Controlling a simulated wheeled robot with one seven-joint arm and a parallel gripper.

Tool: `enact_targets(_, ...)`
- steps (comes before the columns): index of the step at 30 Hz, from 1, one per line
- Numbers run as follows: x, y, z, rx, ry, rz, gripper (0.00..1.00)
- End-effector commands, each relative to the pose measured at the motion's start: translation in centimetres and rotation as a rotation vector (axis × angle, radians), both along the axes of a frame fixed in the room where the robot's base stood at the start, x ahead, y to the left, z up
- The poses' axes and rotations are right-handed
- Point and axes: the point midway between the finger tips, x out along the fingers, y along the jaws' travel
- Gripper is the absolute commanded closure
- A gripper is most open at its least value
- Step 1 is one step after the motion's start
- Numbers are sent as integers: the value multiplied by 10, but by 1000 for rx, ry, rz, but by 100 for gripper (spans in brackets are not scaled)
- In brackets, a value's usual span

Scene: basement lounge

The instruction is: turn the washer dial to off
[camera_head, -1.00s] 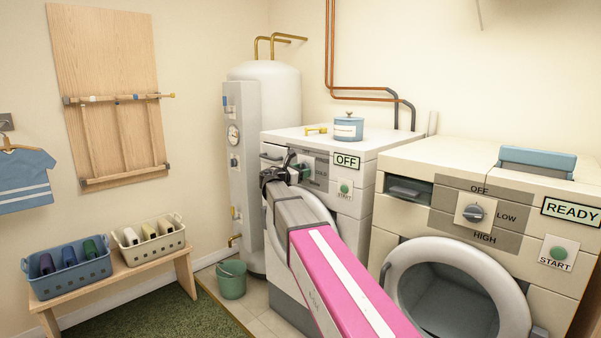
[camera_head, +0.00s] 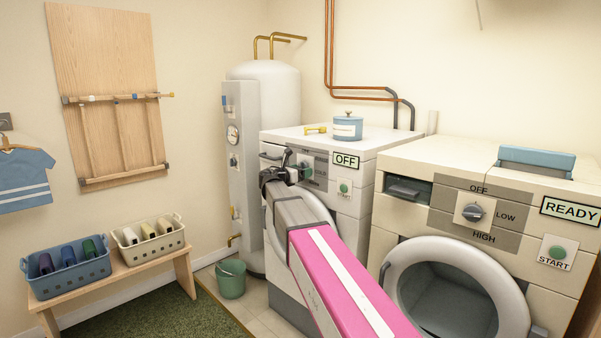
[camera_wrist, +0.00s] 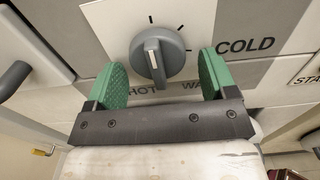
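The washer (camera_head: 351,200) is the left white machine, with an OFF display (camera_head: 346,161) and a green start button. The dial's white-marked grip runs nearly up and down in that picture. HOT, a partly covered word and COLD are printed by it. My gripper (camera_wrist: 162,61) is open, with one green finger on each side of the dial. Gaps show between fingers and dial. In the head view my gripper (camera_head: 284,171) is at the washer's panel and largely hides the dial.
A second machine (camera_head: 405,205) to the right has its own OFF, LOW, HIGH dial (camera_head: 473,212) and a READY display. A blue canister (camera_head: 348,128) and a small yellow piece (camera_head: 316,130) are on the washer top. A green bucket (camera_head: 231,280) stands on the floor left of the washer.

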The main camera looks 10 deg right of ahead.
Motion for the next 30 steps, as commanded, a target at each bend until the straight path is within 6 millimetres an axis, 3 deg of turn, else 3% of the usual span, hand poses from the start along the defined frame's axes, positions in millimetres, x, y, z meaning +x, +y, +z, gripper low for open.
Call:
enact_targets(11, -4, 5, 1, -1, -2, 1, 23)
enact_targets(24, -48, 65, 1, -1, -2, 2, 23)
enact_targets(30, -61, 83, 1, 0, -1, 1, 23)
